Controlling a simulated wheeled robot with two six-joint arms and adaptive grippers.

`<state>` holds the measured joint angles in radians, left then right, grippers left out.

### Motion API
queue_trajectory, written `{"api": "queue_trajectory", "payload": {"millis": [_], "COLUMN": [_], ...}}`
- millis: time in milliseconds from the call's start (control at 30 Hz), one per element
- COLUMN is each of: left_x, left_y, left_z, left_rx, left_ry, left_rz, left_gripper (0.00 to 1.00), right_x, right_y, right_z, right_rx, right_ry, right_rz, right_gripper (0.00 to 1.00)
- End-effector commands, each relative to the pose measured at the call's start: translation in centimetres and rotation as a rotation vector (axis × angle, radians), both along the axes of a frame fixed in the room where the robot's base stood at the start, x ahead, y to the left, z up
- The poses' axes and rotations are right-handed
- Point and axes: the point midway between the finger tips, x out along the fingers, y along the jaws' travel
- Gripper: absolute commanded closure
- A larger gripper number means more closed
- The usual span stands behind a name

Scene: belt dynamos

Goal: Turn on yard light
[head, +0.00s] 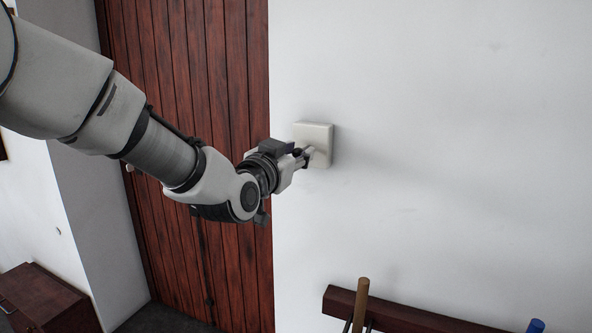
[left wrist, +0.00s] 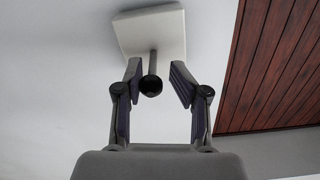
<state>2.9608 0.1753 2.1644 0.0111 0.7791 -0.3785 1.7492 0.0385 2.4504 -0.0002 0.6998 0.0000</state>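The light switch is a pale square plate (head: 315,142) on the white wall, just right of the wooden door. In the left wrist view the plate (left wrist: 150,32) shows at the top, with a dark stalk ending in a round knob (left wrist: 151,86) sticking out of it. My left gripper (head: 306,155) is at the switch in the head view. In the left wrist view its two fingers (left wrist: 154,84) stand apart on either side of the knob, with gaps between, so it is open around the knob. My right gripper is not in view.
A dark red plank door (head: 225,80) stands left of the switch. A dark wooden rail (head: 395,316) with a wooden handle (head: 360,300) and a blue-topped one (head: 536,326) is low at right. A brown wooden chest (head: 40,298) is at lower left. The wall right of the switch is clear.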

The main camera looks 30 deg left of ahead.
Motion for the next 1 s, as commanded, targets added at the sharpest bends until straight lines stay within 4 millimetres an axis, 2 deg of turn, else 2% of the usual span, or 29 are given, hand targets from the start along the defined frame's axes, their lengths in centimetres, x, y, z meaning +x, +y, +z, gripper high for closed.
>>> {"api": "queue_trajectory", "payload": {"millis": [33,67,333,433,733,900,1000], "left_x": [0.4,0.6,0.8,0.8,0.7,0.8,0.8], "left_y": [0.0,0.0,0.1,0.1,0.0,0.1,0.1], "left_z": [-0.4,-0.3,0.2,0.2,0.0,0.3,0.0], "left_rx": [-0.001,-0.001,-0.003,-0.003,-0.003,-0.005,-0.005], "left_ry": [-0.003,-0.002,0.001,0.001,0.004,0.038,0.041], "left_rz": [0.001,0.002,0.001,0.001,0.001,0.001,0.001], "left_gripper": [0.66,0.66,0.66,1.00,1.00,1.00,1.00], "right_x": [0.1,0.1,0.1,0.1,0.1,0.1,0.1], "right_y": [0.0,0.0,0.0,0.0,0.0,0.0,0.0], "right_z": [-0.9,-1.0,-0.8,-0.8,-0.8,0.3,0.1], "right_rx": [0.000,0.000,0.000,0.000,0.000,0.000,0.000], "right_ry": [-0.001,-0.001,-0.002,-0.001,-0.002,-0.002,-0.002], "right_rz": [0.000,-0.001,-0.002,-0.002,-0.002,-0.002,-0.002], "right_gripper": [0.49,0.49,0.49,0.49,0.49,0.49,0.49]}}
